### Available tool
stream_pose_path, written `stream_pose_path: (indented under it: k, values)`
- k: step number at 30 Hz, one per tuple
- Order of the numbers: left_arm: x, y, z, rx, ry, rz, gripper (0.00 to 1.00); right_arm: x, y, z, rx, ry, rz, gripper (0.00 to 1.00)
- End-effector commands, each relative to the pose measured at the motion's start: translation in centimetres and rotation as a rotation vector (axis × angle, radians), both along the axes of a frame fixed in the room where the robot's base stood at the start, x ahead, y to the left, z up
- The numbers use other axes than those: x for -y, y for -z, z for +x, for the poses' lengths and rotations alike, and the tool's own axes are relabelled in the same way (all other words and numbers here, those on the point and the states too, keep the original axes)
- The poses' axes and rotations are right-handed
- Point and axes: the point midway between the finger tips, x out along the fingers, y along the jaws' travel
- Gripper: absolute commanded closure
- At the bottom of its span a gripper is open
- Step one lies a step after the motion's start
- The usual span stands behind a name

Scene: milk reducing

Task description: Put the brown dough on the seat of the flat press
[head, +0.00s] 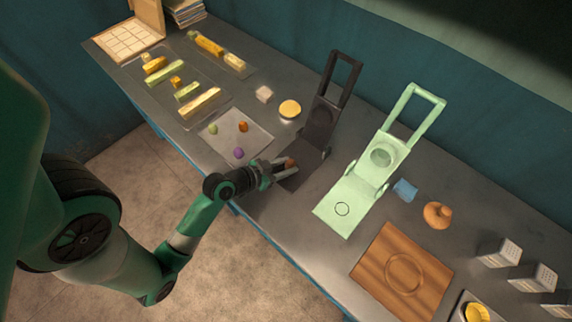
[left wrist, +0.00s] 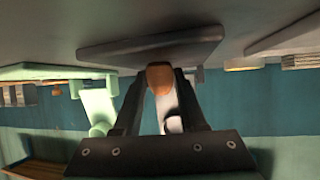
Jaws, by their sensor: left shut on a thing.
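A dark press (head: 303,160) stands mid-table, its hinged upper plate (head: 322,112) raised. My left gripper (head: 285,168) is over its base plate, shut on a small brown dough (head: 291,162). In the left wrist view the dough (left wrist: 160,79) sits between the fingertips, close to the dark plate (left wrist: 150,48); I cannot tell whether it touches. A pale green press (head: 345,203) stands to the right, also raised, with a ring marked on its base. It shows in the left wrist view too (left wrist: 98,103). My right gripper is not in view.
A light sheet (head: 225,128) at left holds small green, orange and purple lumps. A wooden board (head: 375,275), blue block (head: 404,190) and orange-brown shaped piece (head: 437,215) are at right.

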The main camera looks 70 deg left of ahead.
Motion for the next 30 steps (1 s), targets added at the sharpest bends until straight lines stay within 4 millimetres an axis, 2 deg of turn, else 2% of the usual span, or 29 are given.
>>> stream_pose_path:
  k: [5,6,11,22,26,30]
  values:
    - [0.0,0.2,0.0,0.0,0.0,0.0,1.0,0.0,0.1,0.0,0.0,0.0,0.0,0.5]
    - [0.0,0.1,0.0,0.0,0.0,0.0,0.52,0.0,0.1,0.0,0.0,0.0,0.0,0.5]
    - [0.0,0.1,0.0,0.0,0.0,0.0,0.24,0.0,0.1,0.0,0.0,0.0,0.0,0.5]
    - [0.1,-0.2,-0.5,0.0,-0.001,0.0,0.24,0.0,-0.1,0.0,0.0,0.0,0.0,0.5]
    - [0.7,-1.2,-2.2,-0.001,-0.005,-0.003,0.24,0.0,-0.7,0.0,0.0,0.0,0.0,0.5]
    - [1.7,-3.0,-5.3,0.0,-0.009,-0.003,0.24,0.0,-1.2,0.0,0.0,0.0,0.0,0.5]
